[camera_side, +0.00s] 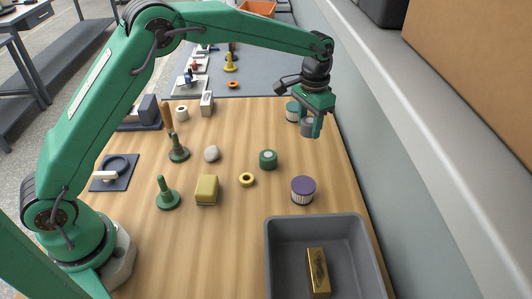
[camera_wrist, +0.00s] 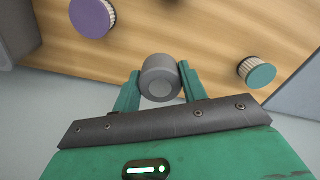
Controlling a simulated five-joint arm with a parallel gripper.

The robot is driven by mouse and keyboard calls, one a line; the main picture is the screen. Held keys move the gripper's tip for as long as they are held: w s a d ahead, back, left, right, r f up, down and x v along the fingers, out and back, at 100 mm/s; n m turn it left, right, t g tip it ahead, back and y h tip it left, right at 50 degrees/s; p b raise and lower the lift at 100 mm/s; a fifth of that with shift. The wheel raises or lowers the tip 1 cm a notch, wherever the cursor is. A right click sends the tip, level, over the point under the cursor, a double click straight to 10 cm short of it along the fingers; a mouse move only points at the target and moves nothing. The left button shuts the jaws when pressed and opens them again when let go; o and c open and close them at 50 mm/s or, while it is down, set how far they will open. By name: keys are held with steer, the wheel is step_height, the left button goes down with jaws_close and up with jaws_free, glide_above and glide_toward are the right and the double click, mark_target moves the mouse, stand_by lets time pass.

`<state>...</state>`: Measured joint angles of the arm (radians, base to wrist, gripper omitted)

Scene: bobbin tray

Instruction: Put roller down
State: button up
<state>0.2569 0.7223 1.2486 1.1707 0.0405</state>
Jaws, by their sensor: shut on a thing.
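The roller is a short grey cylinder (camera_wrist: 160,80), seen in the wrist view between the two green fingers. It also shows in the side view (camera_side: 306,127), partly covered by a finger. My gripper (camera_side: 313,128) is shut on it, in the upper right of the side view, over the far right edge of the wooden table (camera_side: 235,235). The fingertips press its two sides in the wrist view (camera_wrist: 159,73). Its height above the table is hard to tell.
A teal-topped ribbed bobbin (camera_side: 292,111) stands just behind the roller. A purple-topped one (camera_side: 303,189) stands nearer, above a grey tray (camera_side: 268,245) holding a gold block (camera_side: 318,272). A wall (camera_side: 375,150) runs along the right.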

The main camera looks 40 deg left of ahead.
steer(key=shift+w+d, duration=0.15)
steer(key=shift+d, duration=0.6)
glide_above(298, 140)
step_height(298, 140, down, 7)
steer(key=shift+f, duration=2)
steer(key=shift+f, duration=0.15)
steer(key=o, duration=1)
step_height(298, 140, up, 12)
steer(key=shift+r, duration=0.2)
